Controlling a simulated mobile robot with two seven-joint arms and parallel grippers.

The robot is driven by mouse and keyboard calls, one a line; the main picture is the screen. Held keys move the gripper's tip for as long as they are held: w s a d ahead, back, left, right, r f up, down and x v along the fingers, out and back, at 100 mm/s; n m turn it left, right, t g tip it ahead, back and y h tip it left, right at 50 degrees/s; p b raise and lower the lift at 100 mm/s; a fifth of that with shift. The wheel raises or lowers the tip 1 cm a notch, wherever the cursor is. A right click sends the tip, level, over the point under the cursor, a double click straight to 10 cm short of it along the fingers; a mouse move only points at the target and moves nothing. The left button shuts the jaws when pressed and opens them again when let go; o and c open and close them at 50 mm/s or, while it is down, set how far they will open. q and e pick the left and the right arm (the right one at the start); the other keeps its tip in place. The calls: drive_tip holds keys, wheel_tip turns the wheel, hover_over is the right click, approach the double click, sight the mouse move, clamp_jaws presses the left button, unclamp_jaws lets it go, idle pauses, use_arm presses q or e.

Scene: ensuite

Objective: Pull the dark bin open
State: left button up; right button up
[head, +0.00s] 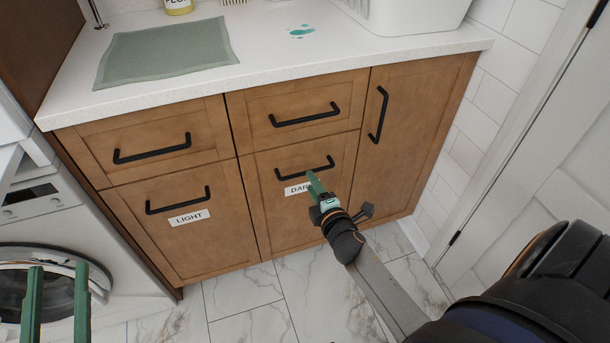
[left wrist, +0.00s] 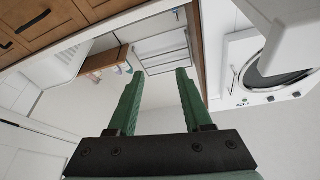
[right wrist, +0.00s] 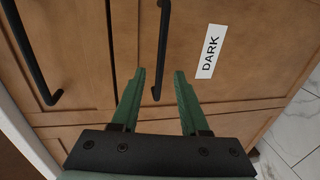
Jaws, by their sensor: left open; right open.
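The dark bin (head: 330,220) is the lower middle cabinet front, closed flush, with a black bar handle (head: 292,174) and a partly hidden white label (head: 293,190). My right gripper (head: 312,178) is at this handle and hides part of it and the label. In the right wrist view the open fingers (right wrist: 160,73) point at the front, with one end of the handle (right wrist: 162,45) between them in the picture. Contact cannot be told. The DARK label (right wrist: 211,52) is beside it. My left gripper (head: 58,266) is open and empty at lower left, before the washing machine.
The LIGHT bin (head: 200,245) is closed on the left, with drawers above and a tall door (head: 410,150) on the right. The countertop (head: 270,80) overhangs them. A washing machine (head: 60,215) stands left and a white door (head: 560,170) right. The marble floor is clear.

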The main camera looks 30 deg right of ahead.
sight(285, 167)
use_arm(q)
drive_tip(key=s+r+m+t+h+b, duration=0.1)
drive_tip(key=s+r+m+h, duration=0.3)
drive_tip(key=r, duration=0.3)
drive_tip(key=shift+s+d+r+t+h, duration=0.15)
drive_tip(key=shift+d+r+t+h, duration=0.15)
drive_tip(key=shift+d+t+h, duration=0.15)
use_arm(e)
drive_tip(key=shift+x, duration=3.1)
clamp_jaws()
